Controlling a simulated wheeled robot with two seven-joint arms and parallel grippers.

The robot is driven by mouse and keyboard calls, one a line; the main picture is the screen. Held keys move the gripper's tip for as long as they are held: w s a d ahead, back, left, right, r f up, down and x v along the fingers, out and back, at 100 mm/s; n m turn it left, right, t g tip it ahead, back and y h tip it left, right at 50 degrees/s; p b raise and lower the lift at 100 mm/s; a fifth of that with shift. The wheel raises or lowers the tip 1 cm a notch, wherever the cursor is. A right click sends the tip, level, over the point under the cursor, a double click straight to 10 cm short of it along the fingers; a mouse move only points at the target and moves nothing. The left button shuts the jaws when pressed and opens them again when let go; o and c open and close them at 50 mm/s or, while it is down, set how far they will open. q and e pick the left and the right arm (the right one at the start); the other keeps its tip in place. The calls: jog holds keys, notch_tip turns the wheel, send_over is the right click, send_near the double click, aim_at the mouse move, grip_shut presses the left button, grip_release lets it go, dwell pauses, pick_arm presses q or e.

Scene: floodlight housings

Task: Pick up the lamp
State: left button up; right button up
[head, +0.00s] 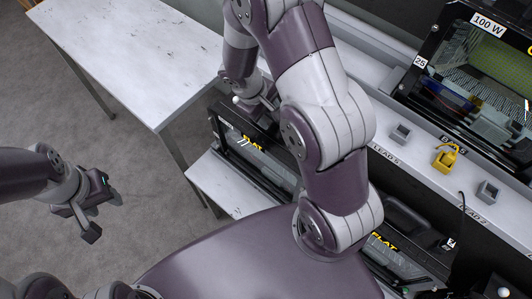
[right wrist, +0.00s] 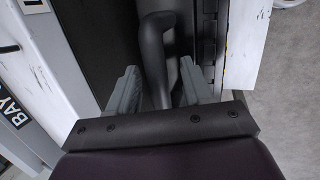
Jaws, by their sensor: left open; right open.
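A black floodlight housing marked FLAT (head: 240,150) lies on the lower white shelf at the middle of the head view; my right arm hides part of it. My right gripper (head: 262,103) is at its upper end. In the right wrist view my right gripper (right wrist: 160,92) is open, and a black curved handle (right wrist: 154,45) runs between its fingers without clear contact. A second FLAT housing (head: 405,250) lies lower right, and a housing with a 100 W label (head: 475,65) stands at upper right. My left gripper (head: 82,212) is open and empty over the floor.
A white table (head: 120,45) at upper left has a bare top. The upper white ledge (head: 415,160) at right carries grey blocks (head: 400,133), a yellow clip (head: 445,158) and LEAD labels. Grey floor (head: 50,110) is clear at left.

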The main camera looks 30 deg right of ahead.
grip_shut()
jog(key=shift+s+f, duration=0.1)
dwell(1.3)
